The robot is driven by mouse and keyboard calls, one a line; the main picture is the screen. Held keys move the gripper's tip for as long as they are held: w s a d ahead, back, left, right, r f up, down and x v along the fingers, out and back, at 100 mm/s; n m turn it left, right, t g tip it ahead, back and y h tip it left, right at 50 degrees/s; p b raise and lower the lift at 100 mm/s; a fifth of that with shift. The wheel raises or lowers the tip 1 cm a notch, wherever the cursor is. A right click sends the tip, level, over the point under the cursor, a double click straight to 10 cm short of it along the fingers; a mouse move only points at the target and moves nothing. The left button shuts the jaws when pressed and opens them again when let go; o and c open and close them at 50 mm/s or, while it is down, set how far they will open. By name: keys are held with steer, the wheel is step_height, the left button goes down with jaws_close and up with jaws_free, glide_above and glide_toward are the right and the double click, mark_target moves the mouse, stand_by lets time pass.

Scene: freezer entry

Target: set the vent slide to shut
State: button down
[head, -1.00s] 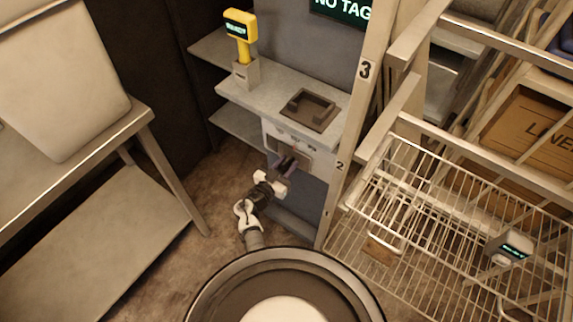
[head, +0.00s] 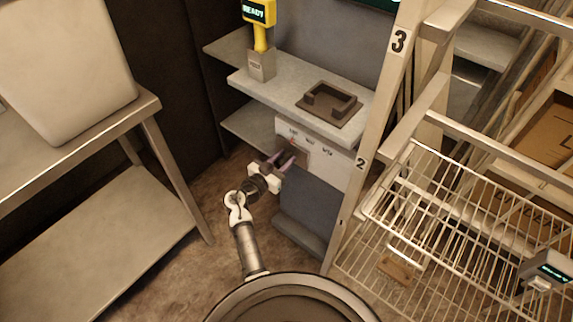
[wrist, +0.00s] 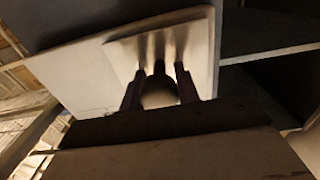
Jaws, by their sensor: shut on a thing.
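The vent slide is on a white panel (head: 345,168) under the counter, with small labels along its top that are too small to read surely. My gripper (head: 283,160) is at the panel's left part, below the leftmost label. In the wrist view my gripper (wrist: 158,88) has its two fingers on either side of a dark upright knob (wrist: 158,68), shut on it. The knob stands in front of a shiny plate (wrist: 200,45) on the panel. In the head view the fingers hide most of the knob.
Above the panel, the counter (head: 250,82) holds a yellow scanner (head: 258,14) reading READY and a dark tray (head: 328,103). A wire rack (head: 440,215) stands right. A steel table (head: 100,125) with a white bin (head: 65,65) stands left. Floor between is clear.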

steer(key=shift+w+a, duration=0.1)
steer(key=shift+a, duration=0.15)
steer(key=c, duration=1)
jaws_free()
steer(key=shift+c, duration=0.2)
steer(key=shift+s+a, duration=0.15)
steer(key=shift+s, duration=0.1)
steer(key=b+v, duration=0.3)
steer(key=v, duration=1)
steer(key=shift+s+a, duration=0.1)
